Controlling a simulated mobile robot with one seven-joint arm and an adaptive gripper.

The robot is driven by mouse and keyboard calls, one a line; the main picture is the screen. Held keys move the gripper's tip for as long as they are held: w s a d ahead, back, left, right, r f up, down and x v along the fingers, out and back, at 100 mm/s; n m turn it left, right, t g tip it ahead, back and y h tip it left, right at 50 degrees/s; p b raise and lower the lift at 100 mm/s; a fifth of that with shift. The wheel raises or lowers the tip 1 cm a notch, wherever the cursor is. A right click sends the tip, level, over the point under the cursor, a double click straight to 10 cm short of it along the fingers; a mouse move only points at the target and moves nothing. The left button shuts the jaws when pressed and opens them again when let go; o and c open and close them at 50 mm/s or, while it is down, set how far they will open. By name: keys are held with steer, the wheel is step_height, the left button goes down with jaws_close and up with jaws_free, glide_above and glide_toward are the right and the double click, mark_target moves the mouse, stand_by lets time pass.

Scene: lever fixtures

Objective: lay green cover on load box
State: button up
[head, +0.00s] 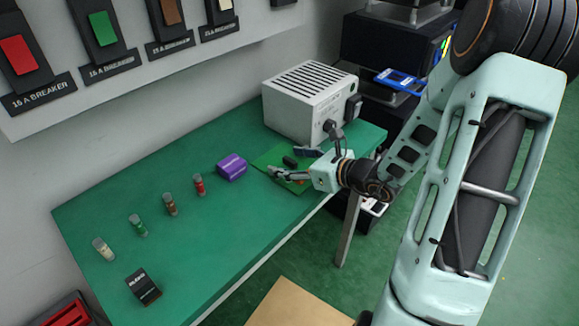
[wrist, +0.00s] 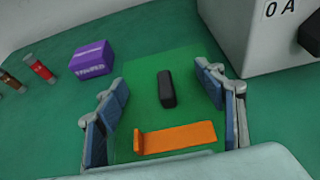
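The green cover (wrist: 143,80) is a flat, bright green square lying on the darker green bench, with a black block-shaped handle (wrist: 167,90) standing near its middle. In the head view the cover (head: 266,158) is partly hidden by my gripper. My gripper (wrist: 163,84) is open and empty, its blue-padded fingers apart on either side of the handle, not touching it. In the head view my gripper (head: 288,163) is low over the cover. The load box is probably the light grey box with a slotted top (head: 308,82), just behind the cover; its side shows in the wrist view (wrist: 262,45).
An orange strip (wrist: 180,138) lies at the cover's near edge. A purple block (head: 232,167) and several small cylinders, including a red one (head: 199,185), stand to the left. A black block (head: 143,287) is at the near left. The bench's middle front is clear.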

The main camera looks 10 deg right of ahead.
steer(key=shift+s+d+f, duration=0.1)
steer(key=shift+d+f, duration=0.05)
steer(key=shift+f, duration=0.1)
steer(key=c, duration=1.5)
jaws_close()
steer(key=shift+s, duration=0.1)
steer(key=shift+r, duration=0.1)
